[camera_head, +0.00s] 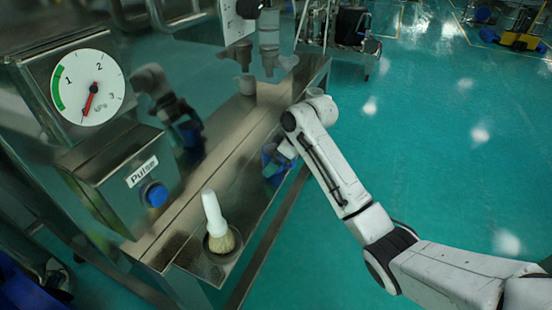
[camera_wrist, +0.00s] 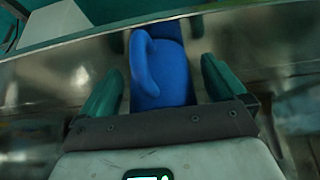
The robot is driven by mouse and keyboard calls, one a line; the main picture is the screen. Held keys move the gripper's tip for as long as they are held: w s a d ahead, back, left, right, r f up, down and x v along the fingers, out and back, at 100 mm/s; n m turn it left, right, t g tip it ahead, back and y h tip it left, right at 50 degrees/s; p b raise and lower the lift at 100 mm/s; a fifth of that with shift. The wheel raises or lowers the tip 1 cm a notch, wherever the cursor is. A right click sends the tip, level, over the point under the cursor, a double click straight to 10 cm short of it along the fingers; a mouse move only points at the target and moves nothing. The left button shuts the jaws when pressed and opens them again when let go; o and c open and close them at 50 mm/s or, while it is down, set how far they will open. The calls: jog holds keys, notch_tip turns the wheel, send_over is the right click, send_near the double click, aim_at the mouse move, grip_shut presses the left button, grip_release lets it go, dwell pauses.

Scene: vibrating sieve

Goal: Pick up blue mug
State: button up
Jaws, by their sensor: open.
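The blue mug (camera_wrist: 172,72) lies between the two green fingers of my gripper (camera_wrist: 160,72) in the wrist view, with its handle toward the upper left. A gap shows between the mug and each finger, so the gripper is open around it. In the head view the mug (camera_head: 271,160) is a dark blue shape on the steel ledge, partly hidden by my gripper and wrist. Its base and rim cannot be made out clearly.
The steel ledge (camera_head: 195,200) runs along the machine, with its edge close to the mug. A white-handled brush (camera_head: 217,225) stands at the near end. The Pulse box (camera_head: 120,170) and gauge (camera_head: 88,88) are at left. Green floor lies open at right.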

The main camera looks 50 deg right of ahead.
jog(key=shift+w+f, duration=0.1)
jog(key=shift+f, duration=0.15)
jog(key=shift+c, duration=0.4)
jog(key=c, duration=1)
